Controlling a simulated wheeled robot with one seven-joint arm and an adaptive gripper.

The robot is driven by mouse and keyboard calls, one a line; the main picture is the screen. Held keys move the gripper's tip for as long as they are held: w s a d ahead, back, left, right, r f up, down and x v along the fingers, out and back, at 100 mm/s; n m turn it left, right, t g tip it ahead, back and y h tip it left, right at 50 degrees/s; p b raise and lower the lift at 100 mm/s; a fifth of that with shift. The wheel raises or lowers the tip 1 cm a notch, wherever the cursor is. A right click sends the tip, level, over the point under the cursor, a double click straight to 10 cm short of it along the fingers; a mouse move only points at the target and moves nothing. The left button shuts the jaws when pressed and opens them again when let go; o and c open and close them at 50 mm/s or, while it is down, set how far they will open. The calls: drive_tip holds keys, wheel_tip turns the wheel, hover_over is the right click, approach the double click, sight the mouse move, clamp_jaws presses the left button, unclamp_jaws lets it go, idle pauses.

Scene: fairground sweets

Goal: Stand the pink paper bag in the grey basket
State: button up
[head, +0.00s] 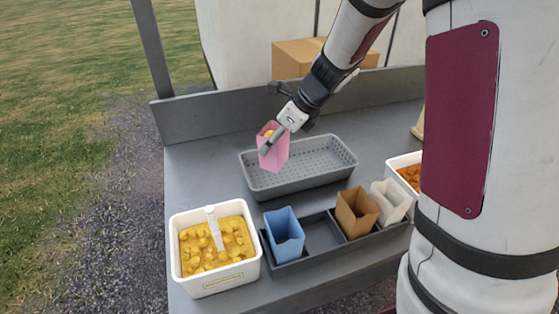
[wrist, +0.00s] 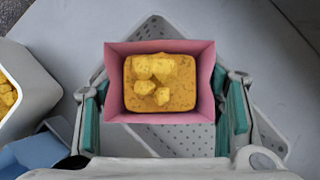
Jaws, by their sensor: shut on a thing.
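The pink paper bag (head: 273,152) is upright and holds yellow sweets, which show from above in the wrist view (wrist: 160,82). My gripper (head: 272,141) is shut on the bag, with a finger on each side of it in the wrist view (wrist: 163,108). The grey basket (head: 318,175) is a shallow perforated tray on the counter. The bag is over the basket's left part in the head view. I cannot tell whether its bottom touches the basket floor. In the wrist view the basket (wrist: 185,140) lies below the bag, partly hidden by it.
A white tub of yellow sweets (head: 185,278) with a scoop stands at front left. A dark rack (head: 318,237) holds a blue bag (head: 284,235), a brown bag (head: 357,212) and a white bag (head: 392,200). A cardboard box (head: 295,58) is behind the counter's back wall.

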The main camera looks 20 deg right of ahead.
drive_tip(key=shift+f+b, duration=0.7)
drive_tip(key=shift+f, duration=2.15)
drive_tip(key=shift+f, duration=0.2)
drive_tip(key=o, duration=0.9)
drive_tip(key=shift+r, duration=0.1)
